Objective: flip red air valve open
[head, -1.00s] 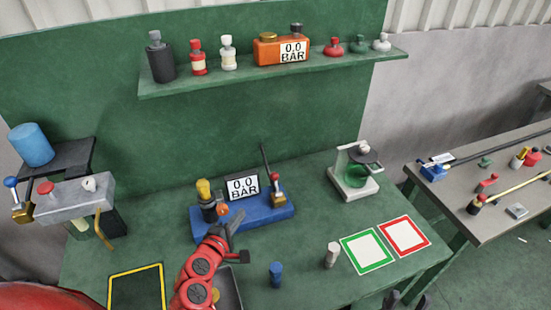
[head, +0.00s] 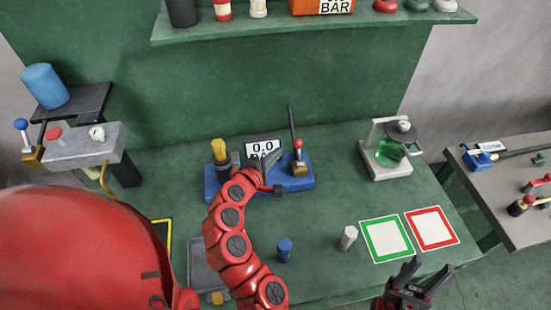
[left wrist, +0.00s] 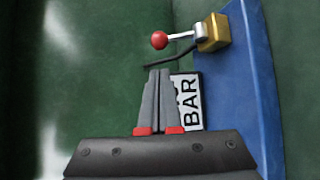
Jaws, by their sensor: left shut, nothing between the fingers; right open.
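The red air valve is a brass body (head: 299,169) with a short lever and red ball knob (head: 298,144), at the right end of the blue base (head: 225,188). Its lever stands roughly upright. In the left wrist view, the knob (left wrist: 160,40) and brass body (left wrist: 212,32) show clearly beyond the fingertips. My left gripper (head: 268,160) is shut and empty, in front of the gauge (head: 262,146) and left of the valve. Its fingertips (left wrist: 158,72) cover part of the gauge and appear apart from the knob. My right gripper (head: 418,270) is open and empty at the front right.
A thin black rod (head: 291,120) rises behind the valve. A yellow-topped fitting (head: 219,150) stands at the base's left end. A blue peg (head: 285,249), a pale peg (head: 348,237) and green (head: 372,245) and red (head: 420,242) squares are in front. A flask stand (head: 386,172) is to the right.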

